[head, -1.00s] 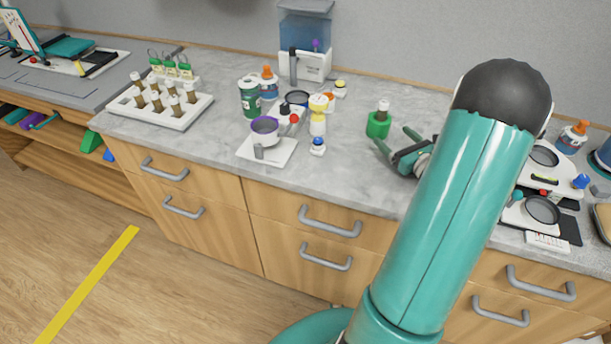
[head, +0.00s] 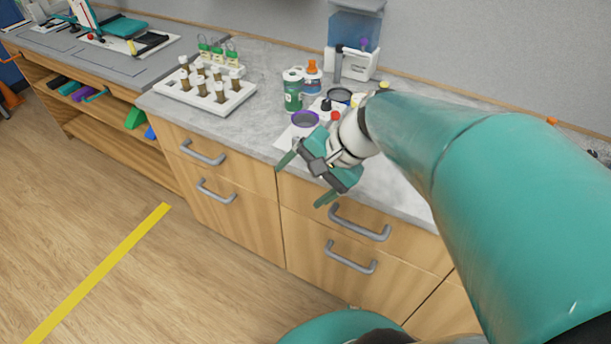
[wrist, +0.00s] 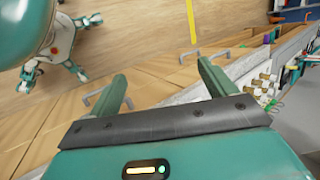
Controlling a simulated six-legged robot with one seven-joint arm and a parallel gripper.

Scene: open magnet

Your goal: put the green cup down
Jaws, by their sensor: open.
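My gripper (head: 306,178) is open and empty. It hangs in front of the counter's edge, over the drawer fronts. Its two spread fingers also show in the wrist view (wrist: 163,76), with nothing between them. The green cup is in neither view now. A second ago it stood upright on the counter right of the scale, with a white-capped vial in it. My arm now covers that part of the counter in the head view.
The counter holds a white rack of vials (head: 228,102), a green jar (head: 293,92), a purple-rimmed bowl (head: 305,119) partly beside my wrist, and a water tank (head: 355,50). Drawer handles (head: 358,222) jut out below. The floor (head: 200,290) is clear, with a yellow strip (head: 100,272).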

